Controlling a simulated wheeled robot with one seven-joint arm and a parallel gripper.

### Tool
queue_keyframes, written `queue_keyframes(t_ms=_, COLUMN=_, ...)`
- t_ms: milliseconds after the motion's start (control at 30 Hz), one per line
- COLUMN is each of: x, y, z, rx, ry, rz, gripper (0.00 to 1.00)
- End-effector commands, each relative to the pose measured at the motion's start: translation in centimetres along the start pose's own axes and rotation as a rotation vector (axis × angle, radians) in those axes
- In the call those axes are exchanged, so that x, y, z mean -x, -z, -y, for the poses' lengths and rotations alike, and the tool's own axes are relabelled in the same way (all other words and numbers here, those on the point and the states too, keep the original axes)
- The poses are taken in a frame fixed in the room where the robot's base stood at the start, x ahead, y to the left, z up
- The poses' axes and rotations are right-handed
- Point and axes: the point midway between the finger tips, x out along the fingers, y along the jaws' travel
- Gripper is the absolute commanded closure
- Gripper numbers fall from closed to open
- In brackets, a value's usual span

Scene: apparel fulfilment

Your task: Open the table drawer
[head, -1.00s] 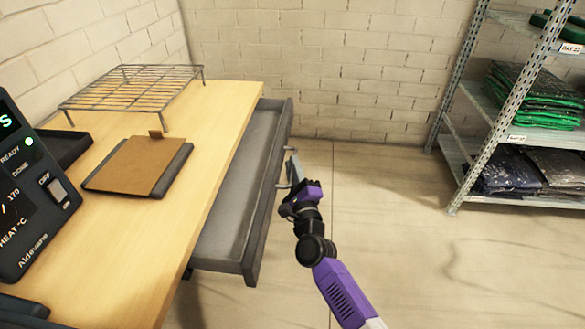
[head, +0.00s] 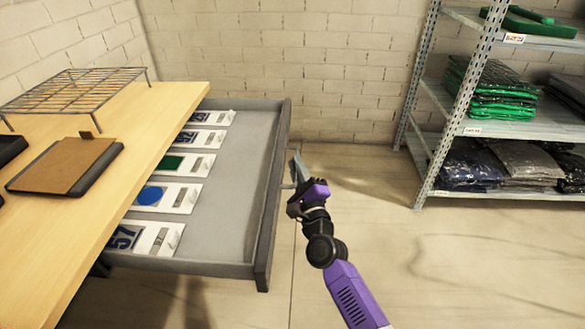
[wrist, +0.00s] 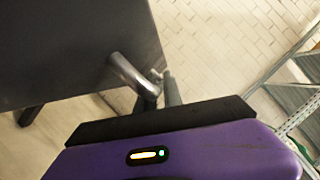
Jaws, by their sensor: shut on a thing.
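The table drawer (head: 235,185) is grey and stands well out from under the wooden tabletop (head: 120,165). Several printed cards lie in a row inside it, along the side nearer the table. Its handle is a metal bar on the dark front panel; it shows in the wrist view (wrist: 132,76). My gripper (head: 297,178) is at the outer side of the drawer front, shut on the handle. In the wrist view my gripper's fingers (wrist: 166,92) meet at the end of the bar. The gripper body hides part of the handle.
On the table are a wire rack (head: 75,90) and a brown board on a dark base (head: 65,165). A metal shelf (head: 480,128) with folded green and dark bagged garments stands at the right. The floor between drawer and shelf is clear.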

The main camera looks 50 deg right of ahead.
Motion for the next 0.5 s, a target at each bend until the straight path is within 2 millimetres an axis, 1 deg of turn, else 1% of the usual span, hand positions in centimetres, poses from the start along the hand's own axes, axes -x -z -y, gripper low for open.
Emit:
queue_keyframes(t_ms=367, x=0.11, y=0.01, z=-0.13, rx=0.0, ry=-0.004, rz=0.002, gripper=1.0)
queue_keyframes(t_ms=400, x=0.11, y=0.0, z=-0.14, rx=0.0, ry=-0.004, rz=0.002, gripper=0.87)
queue_keyframes(t_ms=433, x=0.11, y=0.0, z=-0.13, rx=0.0, ry=-0.004, rz=0.002, gripper=0.81)
queue_keyframes(t_ms=500, x=0.1, y=0.01, z=-0.11, rx=0.0, ry=-0.004, rz=0.001, gripper=0.8)
